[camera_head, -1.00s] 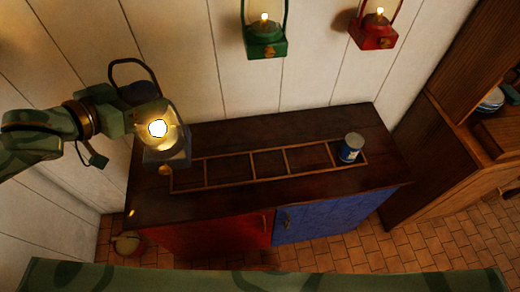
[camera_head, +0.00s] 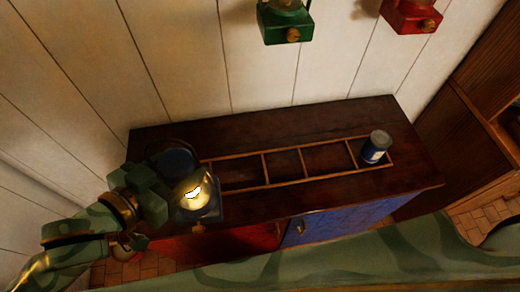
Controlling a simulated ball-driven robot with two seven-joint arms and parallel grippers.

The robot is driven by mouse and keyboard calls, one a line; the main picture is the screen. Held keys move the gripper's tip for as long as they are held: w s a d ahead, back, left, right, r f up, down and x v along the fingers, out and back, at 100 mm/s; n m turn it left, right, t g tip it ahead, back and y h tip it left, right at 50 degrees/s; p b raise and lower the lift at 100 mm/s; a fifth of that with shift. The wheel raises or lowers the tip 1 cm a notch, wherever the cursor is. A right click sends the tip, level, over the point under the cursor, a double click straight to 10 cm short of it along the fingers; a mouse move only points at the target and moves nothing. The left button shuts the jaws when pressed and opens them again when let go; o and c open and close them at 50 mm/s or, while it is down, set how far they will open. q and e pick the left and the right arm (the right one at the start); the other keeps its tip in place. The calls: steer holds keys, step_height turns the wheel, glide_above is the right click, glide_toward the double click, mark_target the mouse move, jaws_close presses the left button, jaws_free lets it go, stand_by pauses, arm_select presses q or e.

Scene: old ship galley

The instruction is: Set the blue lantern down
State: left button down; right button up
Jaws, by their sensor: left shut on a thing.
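The blue lantern (camera_head: 209,215) is lit. It is at the left end of the dark wooden counter (camera_head: 240,122), close to the front edge. My left gripper (camera_head: 174,196) is shut on it from the left, beside the bright glass. The lantern's dark handle loop shows behind the gripper. The lantern looks about upright, but I cannot tell whether its base touches the countertop. My right gripper is not in view.
A divided wooden rack (camera_head: 265,168) lies along the countertop, with a blue and white can (camera_head: 375,147) at its right end. Green (camera_head: 287,25) and red (camera_head: 412,17) lanterns hang on the wall behind. The counter's back strip is clear. Red and blue doors form its front.

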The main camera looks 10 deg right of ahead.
arm_select(q)
steer(key=shift+w+a, duration=0.15)
steer(key=shift+a, duration=0.05)
steer(key=shift+f, duration=0.1)
steer(key=w+a+f+b, duration=0.3)
steer(key=w+f+b, duration=0.8)
steer(key=w+f, duration=0.1)
steer(key=shift+w+a+f, duration=0.35)
steer(key=shift+w+a, duration=0.05)
steer(key=shift+w, duration=0.25)
steer(key=shift+f, duration=0.15)
steer(key=shift+c, duration=2)
jaws_free()
steer(key=shift+f, duration=0.1)
